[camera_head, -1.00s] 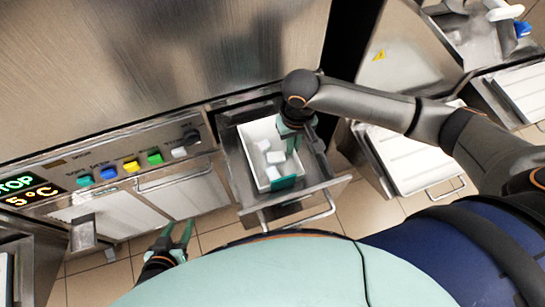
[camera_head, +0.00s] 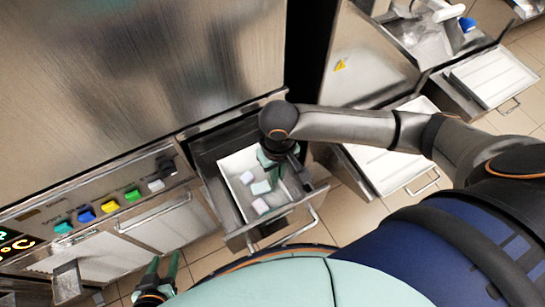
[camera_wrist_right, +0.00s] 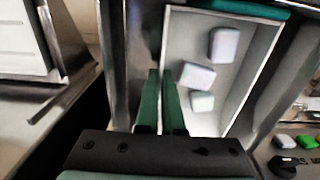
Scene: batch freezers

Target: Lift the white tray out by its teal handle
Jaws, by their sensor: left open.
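The white tray (camera_head: 231,165) sits in the pulled-out steel drawer and holds a few pale blocks (camera_head: 247,177). In the right wrist view the tray (camera_wrist_right: 235,110) has a teal handle (camera_wrist_right: 240,8) along its far end. I cannot make out the handle in the head view. My right gripper (camera_head: 270,158) points down at the tray's right wall. In the wrist view its two green fingers (camera_wrist_right: 160,75) stand close together at the tray's side wall, away from the handle; whether they pinch the wall is unclear. My left gripper (camera_head: 164,260) is open and empty, low left of the drawer.
The drawer's front bar handle (camera_head: 300,228) juts toward me. A control panel with coloured buttons (camera_head: 110,206) is left of the drawer. To the right, another freezer has white trays (camera_head: 395,160). Tiled floor (camera_head: 345,215) shows between.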

